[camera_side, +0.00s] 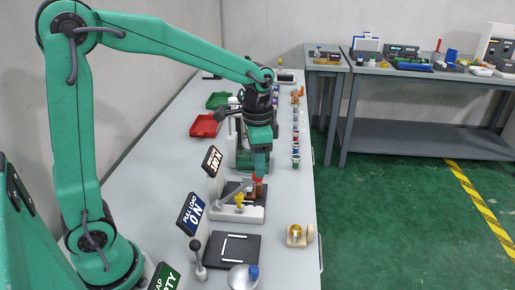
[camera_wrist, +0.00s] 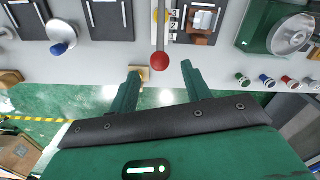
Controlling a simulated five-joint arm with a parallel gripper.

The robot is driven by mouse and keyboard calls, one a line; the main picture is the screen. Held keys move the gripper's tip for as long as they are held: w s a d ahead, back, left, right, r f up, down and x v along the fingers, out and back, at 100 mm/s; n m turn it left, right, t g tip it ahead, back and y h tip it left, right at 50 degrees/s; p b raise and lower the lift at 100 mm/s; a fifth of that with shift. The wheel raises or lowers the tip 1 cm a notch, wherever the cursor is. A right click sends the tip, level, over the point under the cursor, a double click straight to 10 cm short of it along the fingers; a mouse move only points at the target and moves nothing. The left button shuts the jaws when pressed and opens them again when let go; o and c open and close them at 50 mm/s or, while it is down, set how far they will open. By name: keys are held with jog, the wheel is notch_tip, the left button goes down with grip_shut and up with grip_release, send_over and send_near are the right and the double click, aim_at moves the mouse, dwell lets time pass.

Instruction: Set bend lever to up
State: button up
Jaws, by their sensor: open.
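The bend lever is a grey rod with a red ball knob (camera_wrist: 159,61) at its end. In the wrist view the knob lies between my open fingertips (camera_wrist: 160,70), with visible space on both sides. In the side view the grey lever rod (camera_side: 232,193) slants from the bend station's base (camera_side: 238,214) toward a red patch just below my gripper (camera_side: 260,177), which points down. The gripper partly hides the lever end, so contact cannot be told. A brown block (camera_wrist: 201,29) sits on the station beside the lever, near number marks.
A yellow knob (camera_side: 239,201) stands at the station's front. A black plate with white strips (camera_side: 231,250) and a black-knobbed lever (camera_side: 196,247) are nearer the camera. A green machine (camera_wrist: 272,27) and small coloured cups (camera_wrist: 264,80) are to the right in the wrist view.

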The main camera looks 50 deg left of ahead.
aim_at(236, 192)
jog(key=shift+f, duration=0.15)
jog(key=shift+f, duration=3.75)
grip_shut()
